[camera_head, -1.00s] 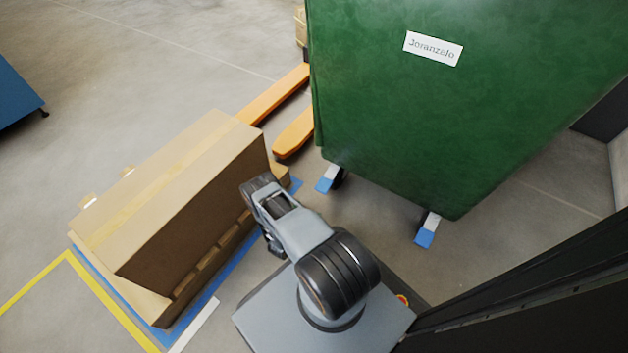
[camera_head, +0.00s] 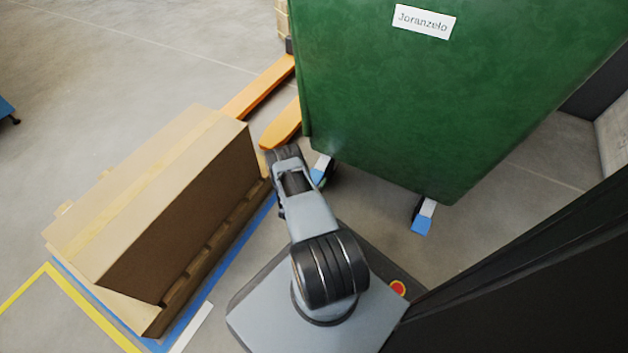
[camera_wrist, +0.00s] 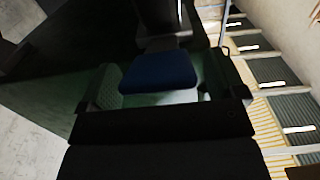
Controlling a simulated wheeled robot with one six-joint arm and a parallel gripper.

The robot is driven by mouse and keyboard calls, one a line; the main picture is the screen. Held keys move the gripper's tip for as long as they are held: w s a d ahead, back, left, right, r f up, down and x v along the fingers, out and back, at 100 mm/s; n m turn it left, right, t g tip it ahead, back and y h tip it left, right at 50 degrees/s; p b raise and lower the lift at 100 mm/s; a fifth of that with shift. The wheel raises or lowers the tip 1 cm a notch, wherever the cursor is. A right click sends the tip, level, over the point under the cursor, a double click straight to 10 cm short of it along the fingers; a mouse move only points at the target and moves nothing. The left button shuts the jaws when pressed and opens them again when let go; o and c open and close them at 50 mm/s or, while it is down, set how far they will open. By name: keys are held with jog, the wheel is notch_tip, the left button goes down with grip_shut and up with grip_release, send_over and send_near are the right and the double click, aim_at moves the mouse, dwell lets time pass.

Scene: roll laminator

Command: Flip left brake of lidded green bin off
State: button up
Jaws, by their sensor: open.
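The green bin (camera_head: 430,95) with a white "Joranzelo" label stands in front of me at the upper right of the head view. Its left brake is a blue-tipped pedal (camera_head: 318,172) at the near left caster, partly hidden by my arm. The right brake (camera_head: 422,222) is a similar blue-tipped pedal at the near right caster. My gripper (camera_wrist: 160,82) is open. In the wrist view a blue pedal (camera_wrist: 158,71) lies between its fingers, with no clear contact visible. The bin's lid is out of view.
A large cardboard box (camera_head: 190,215) on a pallet with a blue floor border stands close on the left. Orange pallet-truck forks (camera_head: 262,85) lie behind my gripper, left of the bin. A dark structure (camera_head: 540,270) fills the right side.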

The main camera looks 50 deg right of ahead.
jog(key=shift+d, duration=0.3)
